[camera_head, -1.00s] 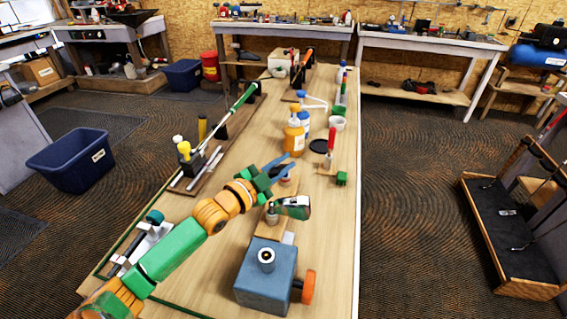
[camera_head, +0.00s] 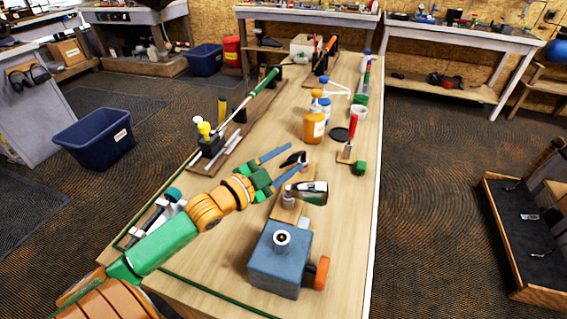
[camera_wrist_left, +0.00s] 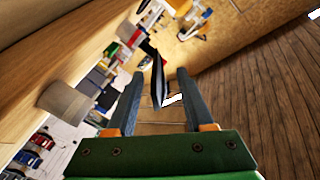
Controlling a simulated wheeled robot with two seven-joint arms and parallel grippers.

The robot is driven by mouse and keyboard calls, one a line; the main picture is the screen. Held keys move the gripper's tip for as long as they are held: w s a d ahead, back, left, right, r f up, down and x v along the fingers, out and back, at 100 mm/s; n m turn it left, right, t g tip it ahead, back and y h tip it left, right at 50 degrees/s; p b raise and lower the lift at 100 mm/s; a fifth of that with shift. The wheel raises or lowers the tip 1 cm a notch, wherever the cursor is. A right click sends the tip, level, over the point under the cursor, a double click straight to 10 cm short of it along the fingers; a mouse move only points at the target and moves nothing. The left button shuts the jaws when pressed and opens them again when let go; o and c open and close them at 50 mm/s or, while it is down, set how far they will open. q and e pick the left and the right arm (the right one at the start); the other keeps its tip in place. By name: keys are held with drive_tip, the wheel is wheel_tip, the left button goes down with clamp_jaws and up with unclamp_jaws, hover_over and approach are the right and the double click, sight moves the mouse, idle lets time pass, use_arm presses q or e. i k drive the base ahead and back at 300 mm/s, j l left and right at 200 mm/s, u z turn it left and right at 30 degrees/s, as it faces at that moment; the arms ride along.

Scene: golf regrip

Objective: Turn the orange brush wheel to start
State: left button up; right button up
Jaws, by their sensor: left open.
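The orange brush wheel (camera_head: 321,272) sits on the right side of a blue box-shaped machine (camera_head: 272,265) at the near end of the bench, with a round dark-centred port on top. My left gripper (camera_head: 297,157) is open above the bench, beyond the machine and well apart from the wheel. A dark object (camera_head: 293,159) shows between its fingers; I cannot tell whether it touches them. In the left wrist view the gripper (camera_wrist_left: 160,75) has its fingers apart, with a dark, pale-edged object (camera_wrist_left: 158,82) between them. The wheel is not recognisable there. My right gripper is not in view.
A golf club head (camera_head: 308,192) sits on a wooden block just behind the machine, close to my left gripper. The bench right of the wheel is clear.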

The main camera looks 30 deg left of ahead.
sight(321, 272)
drive_tip(key=k+j, duration=0.15)
drive_tip(key=k, duration=0.35)
drive_tip(key=k+j, duration=0.15)
drive_tip(key=k, duration=0.35)
drive_tip(key=k+j, duration=0.15)
drive_tip(key=k, duration=0.3)
